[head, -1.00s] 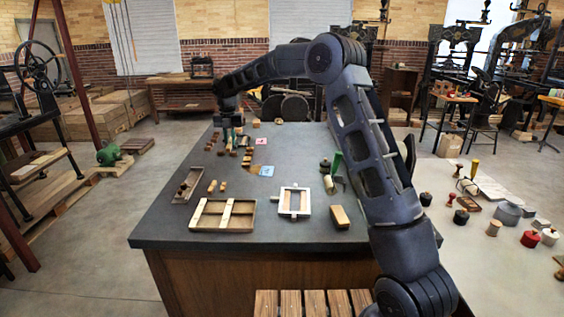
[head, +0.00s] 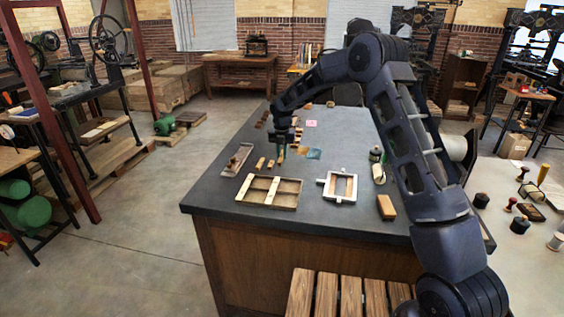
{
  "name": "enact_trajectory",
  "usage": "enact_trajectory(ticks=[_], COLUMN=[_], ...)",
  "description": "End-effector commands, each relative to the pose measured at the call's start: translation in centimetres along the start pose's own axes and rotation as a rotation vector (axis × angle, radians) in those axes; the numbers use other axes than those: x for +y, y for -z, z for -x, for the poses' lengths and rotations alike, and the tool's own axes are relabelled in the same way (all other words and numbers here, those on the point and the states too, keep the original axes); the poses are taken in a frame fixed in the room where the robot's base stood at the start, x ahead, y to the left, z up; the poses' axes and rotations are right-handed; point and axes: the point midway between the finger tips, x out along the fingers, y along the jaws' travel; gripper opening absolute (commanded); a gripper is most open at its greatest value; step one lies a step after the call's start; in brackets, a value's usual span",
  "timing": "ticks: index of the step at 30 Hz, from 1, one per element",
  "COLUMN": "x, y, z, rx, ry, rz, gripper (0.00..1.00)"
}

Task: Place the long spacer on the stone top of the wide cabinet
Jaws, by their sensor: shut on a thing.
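The wide cabinet has a dark stone top (head: 222,196) and wooden sides, and stands in the middle of the head view. My gripper (head: 282,154) is low over the left middle part of this top, reaching in from the right. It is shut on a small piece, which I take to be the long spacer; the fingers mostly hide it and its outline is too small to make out. I cannot tell whether the piece touches the stone. Small wooden blocks (head: 260,163) lie just left of the gripper.
A narrow tray (head: 239,158), a divided wooden tray (head: 247,193), a pale metal frame (head: 329,187) and a wooden block (head: 386,206) lie on the top. A blue card (head: 314,154) and a pink card (head: 311,123) lie near the gripper. Bare stone shows along the front edge.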

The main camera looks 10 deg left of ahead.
Motion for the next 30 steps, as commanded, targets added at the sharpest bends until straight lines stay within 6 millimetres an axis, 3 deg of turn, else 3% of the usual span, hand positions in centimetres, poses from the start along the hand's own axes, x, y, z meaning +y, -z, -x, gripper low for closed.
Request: enact_trajectory(ticks=[11,23,24,27,30], x=[0.0,-0.1,-0.1,0.0,0.0], y=[0.0,0.0,0.0,0.0,0.0], z=[-4.0,-4.5,-4.5,-4.5,-4.5], rx=[0.000,0.000,0.000,0.000,0.000], ry=[0.001,0.000,0.000,0.000,0.000], rz=[0.000,0.000,0.000,0.000,0.000], gripper=[0.00,0.00,0.19,0.37,0.37])
